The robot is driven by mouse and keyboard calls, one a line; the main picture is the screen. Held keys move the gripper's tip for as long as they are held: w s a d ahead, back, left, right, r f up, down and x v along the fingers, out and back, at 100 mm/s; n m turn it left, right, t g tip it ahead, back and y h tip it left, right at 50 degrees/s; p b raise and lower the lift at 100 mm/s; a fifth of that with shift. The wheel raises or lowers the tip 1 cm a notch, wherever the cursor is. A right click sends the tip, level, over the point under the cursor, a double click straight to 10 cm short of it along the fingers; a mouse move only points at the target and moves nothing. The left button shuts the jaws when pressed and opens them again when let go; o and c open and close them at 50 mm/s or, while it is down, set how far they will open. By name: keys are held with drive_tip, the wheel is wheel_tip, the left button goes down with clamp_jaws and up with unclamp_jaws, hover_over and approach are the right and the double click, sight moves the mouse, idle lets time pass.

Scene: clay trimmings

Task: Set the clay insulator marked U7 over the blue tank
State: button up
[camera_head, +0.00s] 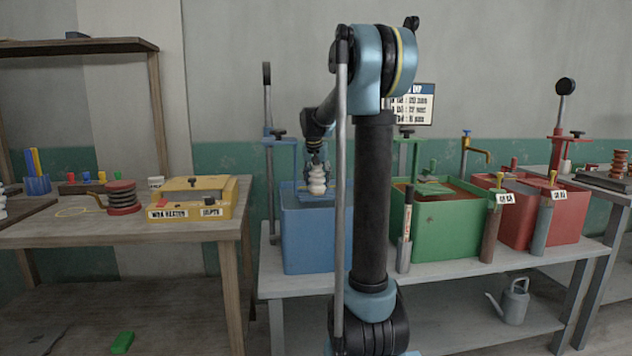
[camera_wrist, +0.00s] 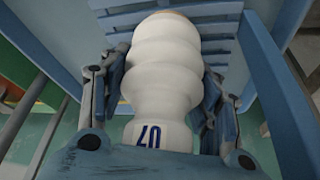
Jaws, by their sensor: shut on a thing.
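The white ribbed clay insulator (camera_head: 317,181) is held in my gripper (camera_head: 315,168) above the blue tank (camera_head: 312,240). In the wrist view the insulator (camera_wrist: 163,60) sits between both fingers of my gripper (camera_wrist: 163,95), with a blue mark that looks like U7 on its pale near end. A blue slatted rack (camera_wrist: 218,20) and blue bars lie behind it. In the head view the insulator's lower end appears near the tank's top opening; I cannot tell whether it touches anything. My arm hides the tank's right side.
A green tank (camera_head: 450,230) and a red tank (camera_head: 568,212) stand to the right on the same bench (camera_head: 470,262). A blue lever post (camera_head: 268,150) rises at the blue tank's left. A yellow box (camera_head: 190,200) is on the left table (camera_head: 110,232).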

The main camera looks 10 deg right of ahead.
drive_tip(key=o, duration=1.2)
drive_tip(key=shift+o, duration=0.2)
drive_tip(key=shift+v, duration=3.85)
drive_tip(key=shift+f, duration=0.1)
